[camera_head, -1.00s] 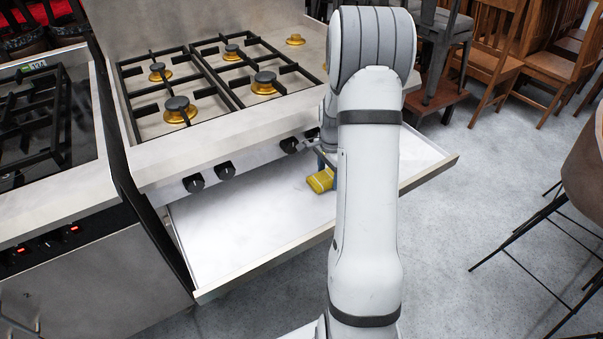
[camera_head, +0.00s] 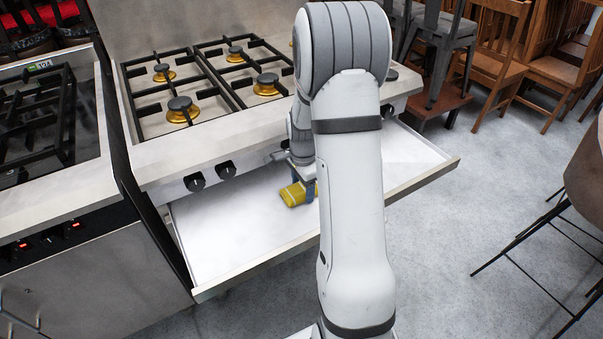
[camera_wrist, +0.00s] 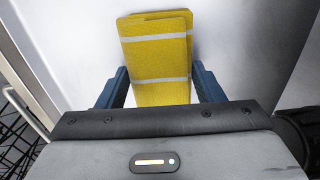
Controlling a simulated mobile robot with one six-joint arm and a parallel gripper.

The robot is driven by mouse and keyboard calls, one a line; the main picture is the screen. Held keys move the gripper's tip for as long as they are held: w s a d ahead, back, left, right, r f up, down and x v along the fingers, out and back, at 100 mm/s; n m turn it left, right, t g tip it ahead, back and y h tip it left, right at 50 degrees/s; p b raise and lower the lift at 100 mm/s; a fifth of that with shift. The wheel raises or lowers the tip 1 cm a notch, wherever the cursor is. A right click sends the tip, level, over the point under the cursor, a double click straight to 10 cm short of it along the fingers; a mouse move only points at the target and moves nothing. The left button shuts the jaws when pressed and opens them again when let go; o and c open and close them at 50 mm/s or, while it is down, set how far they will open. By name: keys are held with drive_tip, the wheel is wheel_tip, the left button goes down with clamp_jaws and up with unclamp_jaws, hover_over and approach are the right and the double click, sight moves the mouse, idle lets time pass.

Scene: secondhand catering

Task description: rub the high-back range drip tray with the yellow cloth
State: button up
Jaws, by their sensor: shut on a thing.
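The high-back range (camera_head: 150,152) stands at the left with its drip tray (camera_head: 240,222) pulled out below the knobs. The tray is a wide, shallow, pale tray with a raised rim. The yellow cloth (camera_head: 292,194) is over the middle of the tray, close to its surface; I cannot tell for sure that it touches. My gripper (camera_head: 306,190) is shut on the cloth, partly hidden behind my arm. In the wrist view the folded cloth (camera_wrist: 158,62), with pale stripes, sits between my blue fingers (camera_wrist: 160,88). My arm hides part of the tray.
Black knobs (camera_head: 195,182) and the range front overhang the tray's back edge. A second cooker (camera_head: 50,140) stands at the left. Wooden chairs (camera_head: 497,50) are at the back right, and a stool (camera_head: 580,190) is at the right. The floor in front is clear.

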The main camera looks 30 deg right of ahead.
drive_tip(key=shift+s+a, duration=0.1)
drive_tip(key=shift+a, duration=0.75)
drive_tip(key=shift+r+p, duration=0.35)
drive_tip(key=shift+p, duration=0.05)
wheel_tip(320, 180, up, 2)
drive_tip(key=shift+r+p, duration=0.3)
drive_tip(key=shift+p, duration=0.2)
drive_tip(key=shift+r+p, duration=1.7)
drive_tip(key=shift+r, duration=0.75)
